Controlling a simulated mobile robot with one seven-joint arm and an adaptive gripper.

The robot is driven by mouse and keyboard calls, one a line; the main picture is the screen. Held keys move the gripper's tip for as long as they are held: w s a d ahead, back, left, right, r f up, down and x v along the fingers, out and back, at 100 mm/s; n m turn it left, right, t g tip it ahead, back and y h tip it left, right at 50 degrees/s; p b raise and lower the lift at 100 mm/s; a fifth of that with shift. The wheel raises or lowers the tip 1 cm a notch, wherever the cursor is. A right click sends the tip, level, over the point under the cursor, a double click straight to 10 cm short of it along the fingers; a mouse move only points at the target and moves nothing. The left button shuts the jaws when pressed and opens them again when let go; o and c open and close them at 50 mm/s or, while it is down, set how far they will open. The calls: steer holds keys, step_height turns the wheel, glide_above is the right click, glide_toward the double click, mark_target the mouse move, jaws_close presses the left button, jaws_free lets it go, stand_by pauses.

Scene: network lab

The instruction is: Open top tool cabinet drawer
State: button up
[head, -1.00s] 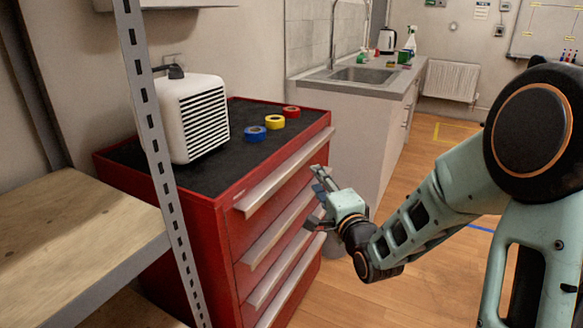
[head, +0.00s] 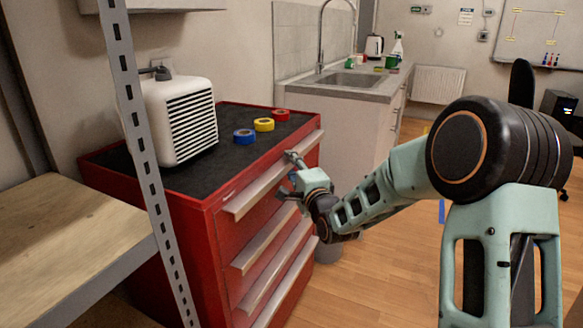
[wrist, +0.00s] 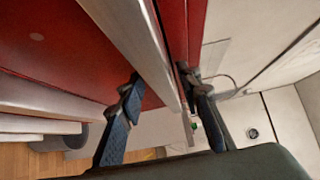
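The red tool cabinet (head: 190,230) stands left of my arm, with several drawers that have long silver handles. Its top drawer handle (head: 250,193) runs along the upper front edge, and the top drawer looks closed. My gripper (head: 290,174) is at the far half of this handle, one finger above it and one below. In the wrist view, the silver handle (wrist: 133,38) passes between the two spread fingers of my gripper (wrist: 159,80). The fingers are apart; whether either touches the handle is unclear.
A white heater (head: 180,118) and blue, yellow and red tape rolls (head: 264,124) sit on the cabinet top. A grey shelf post (head: 143,150) and wooden shelf (head: 65,220) stand at the left. A sink counter (head: 365,88) is behind; the floor at right is open.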

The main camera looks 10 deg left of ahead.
jaws_close()
stand_by(0.3)
steer(key=shift+d+f, duration=0.15)
steer(key=shift+f, duration=0.05)
